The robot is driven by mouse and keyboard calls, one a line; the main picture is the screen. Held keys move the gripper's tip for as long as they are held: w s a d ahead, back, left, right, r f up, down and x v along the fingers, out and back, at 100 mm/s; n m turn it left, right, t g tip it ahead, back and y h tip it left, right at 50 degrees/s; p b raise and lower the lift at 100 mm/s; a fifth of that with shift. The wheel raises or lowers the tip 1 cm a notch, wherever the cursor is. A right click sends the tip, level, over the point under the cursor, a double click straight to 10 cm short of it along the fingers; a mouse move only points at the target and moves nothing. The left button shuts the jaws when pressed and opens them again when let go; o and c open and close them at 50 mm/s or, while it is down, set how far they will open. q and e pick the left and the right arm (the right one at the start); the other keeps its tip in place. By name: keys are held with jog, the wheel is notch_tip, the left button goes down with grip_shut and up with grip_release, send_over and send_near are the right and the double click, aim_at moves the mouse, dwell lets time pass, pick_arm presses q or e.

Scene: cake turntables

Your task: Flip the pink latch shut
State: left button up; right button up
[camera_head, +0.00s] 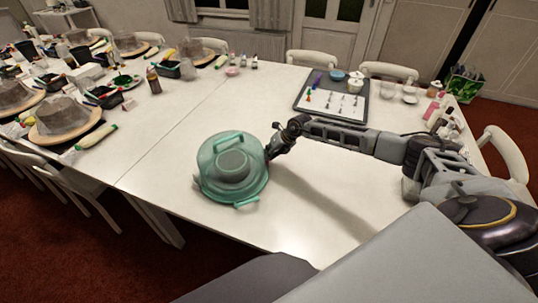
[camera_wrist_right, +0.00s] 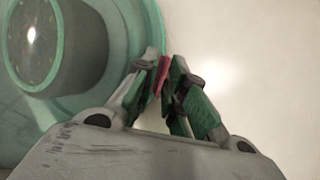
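A round, see-through turquoise cake carrier (camera_head: 215,185) stands on the white table in the head view, with something grey and round inside. My right gripper (camera_head: 273,151) is at its right edge, low by the rim. In the right wrist view the carrier (camera_wrist_right: 118,40) fills the left side. The pink latch (camera_wrist_right: 162,75) shows there as a small strip between the fingertips of my right gripper (camera_wrist_right: 166,72). The fingers are close together. The strip lies against the left finger; whether the right finger touches it is unclear. The latch cannot be made out in the head view. My left gripper is out of view.
The white table (camera_head: 310,225) is clear in front of and right of the carrier. A dark tray (camera_head: 300,95) with small tools lies behind my right forearm. Bowls stand at the back right. Several cake turntables and supplies crowd the left tables. White chairs stand around.

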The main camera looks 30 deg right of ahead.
jog(key=v, duration=1.1)
jog(key=shift+r, duration=0.15)
dwell(0.5)
jog(key=shift+s, duration=0.1)
